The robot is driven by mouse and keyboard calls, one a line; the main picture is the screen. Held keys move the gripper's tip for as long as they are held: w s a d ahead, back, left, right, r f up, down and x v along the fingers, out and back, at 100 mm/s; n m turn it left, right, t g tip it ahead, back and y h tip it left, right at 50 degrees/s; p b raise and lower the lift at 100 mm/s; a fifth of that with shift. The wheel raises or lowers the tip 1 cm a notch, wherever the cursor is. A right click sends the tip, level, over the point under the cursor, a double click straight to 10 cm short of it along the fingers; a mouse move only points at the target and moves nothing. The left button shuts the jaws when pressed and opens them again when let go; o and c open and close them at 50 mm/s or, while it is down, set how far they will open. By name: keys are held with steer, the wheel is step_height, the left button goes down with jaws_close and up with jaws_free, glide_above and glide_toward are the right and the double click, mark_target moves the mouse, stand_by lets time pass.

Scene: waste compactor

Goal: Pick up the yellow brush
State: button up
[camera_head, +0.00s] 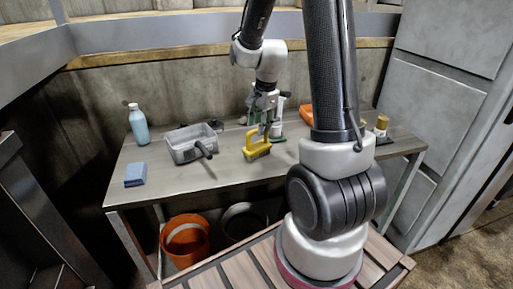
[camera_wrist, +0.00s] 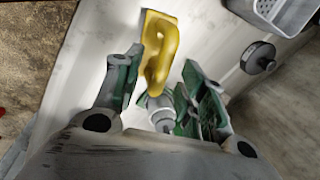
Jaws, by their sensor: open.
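The yellow brush (camera_head: 257,147) lies on the table near its middle, with its looped handle facing up. In the wrist view the brush (camera_wrist: 154,24) is ahead of the fingers, and the near end of its handle reaches toward the space between them. My gripper (camera_head: 265,112) is just above and behind the brush in the head view. In the wrist view my gripper (camera_wrist: 158,78) has its green-padded fingers apart on either side. The frames do not show clearly whether they touch the handle. A small grey-white cylindrical thing (camera_wrist: 160,109) shows between the fingers; I cannot tell what it is.
A blue sponge (camera_head: 135,175) and a light-blue bottle (camera_head: 139,124) are farther left. An orange object (camera_head: 306,112) is to the right. An orange bucket (camera_head: 186,240) stands below. The table's front strip is clear.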

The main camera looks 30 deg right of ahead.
mark_target(259, 149)
steer(key=f, duration=0.1)
steer(key=w+f, duration=0.1)
steer(key=f, duration=0.1)
steer(key=shift+f, duration=0.3)
steer(key=shift+c, duration=0.2)
jaws_close()
steer(key=shift+r, duration=0.1)
